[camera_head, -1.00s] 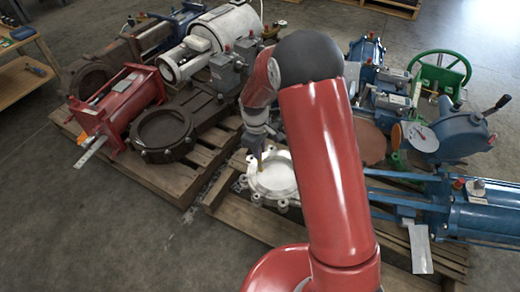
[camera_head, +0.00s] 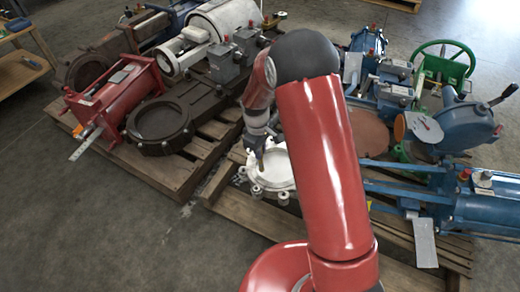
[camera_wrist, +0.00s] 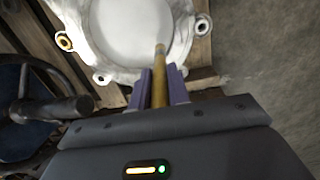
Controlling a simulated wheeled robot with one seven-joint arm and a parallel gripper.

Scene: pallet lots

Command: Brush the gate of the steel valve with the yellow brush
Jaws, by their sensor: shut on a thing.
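My gripper (camera_wrist: 160,92) is shut on the yellow brush (camera_wrist: 158,88), which sticks out between its two fingers in the wrist view. The brush (camera_head: 260,160) also shows small in the head view, pointing down at the steel valve (camera_head: 257,191). The valve is a pale, round body with bolt lugs, lying flat on a pallet. Its gate (camera_wrist: 135,28) is a smooth white disc inside the ring. The brush tip appears over the disc's near edge; I cannot tell whether it touches. My arm hides the valve's right side in the head view.
A dark round valve (camera_head: 160,125) and red actuator (camera_head: 122,92) stand on the left pallet. A wooden shelf (camera_head: 20,70) is far left. Bare floor lies at front left.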

